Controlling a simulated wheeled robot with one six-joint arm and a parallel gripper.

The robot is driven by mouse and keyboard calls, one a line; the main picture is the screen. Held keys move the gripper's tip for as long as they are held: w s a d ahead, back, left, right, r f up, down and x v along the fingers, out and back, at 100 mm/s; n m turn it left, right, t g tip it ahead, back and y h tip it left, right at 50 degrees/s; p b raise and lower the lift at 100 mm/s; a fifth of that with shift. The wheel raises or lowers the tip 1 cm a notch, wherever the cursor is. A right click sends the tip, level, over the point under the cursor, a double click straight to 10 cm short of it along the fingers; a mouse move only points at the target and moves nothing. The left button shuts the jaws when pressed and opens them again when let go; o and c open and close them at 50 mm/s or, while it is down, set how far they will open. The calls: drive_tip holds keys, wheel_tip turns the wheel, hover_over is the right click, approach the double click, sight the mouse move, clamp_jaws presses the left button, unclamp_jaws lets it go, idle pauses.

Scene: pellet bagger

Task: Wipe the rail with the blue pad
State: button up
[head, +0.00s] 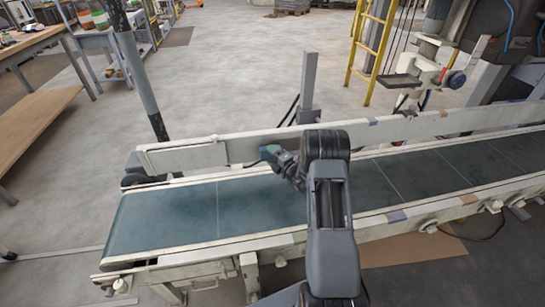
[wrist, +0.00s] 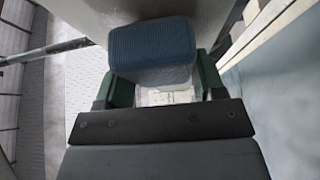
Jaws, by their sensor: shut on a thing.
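The blue pad (wrist: 152,45) sits between the green fingers of my gripper (wrist: 163,82) in the wrist view. My gripper is shut on it. In the head view my gripper (head: 272,153) is at the near face of the far rail (head: 390,132), left of the middle. The rail is a long pale beam along the far side of the conveyor. A pale grey surface lies right beyond the pad in the wrist view. I cannot tell whether the pad touches it. My arm hides part of the rail and belt in the head view.
The dark green belt (head: 165,215) runs below the rail. A grey post (head: 308,85) stands behind the rail and a dark pole (head: 138,85) rises near its left end. A yellow ladder (head: 370,50) and machinery stand at the back right. A wooden workbench (head: 35,42) is at far left.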

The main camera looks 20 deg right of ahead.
drive_tip(key=shift+w+d+b, duration=0.15)
drive_tip(key=shift+w+b, duration=0.15)
drive_tip(key=shift+w, duration=0.5)
drive_tip(key=shift+d, duration=0.1)
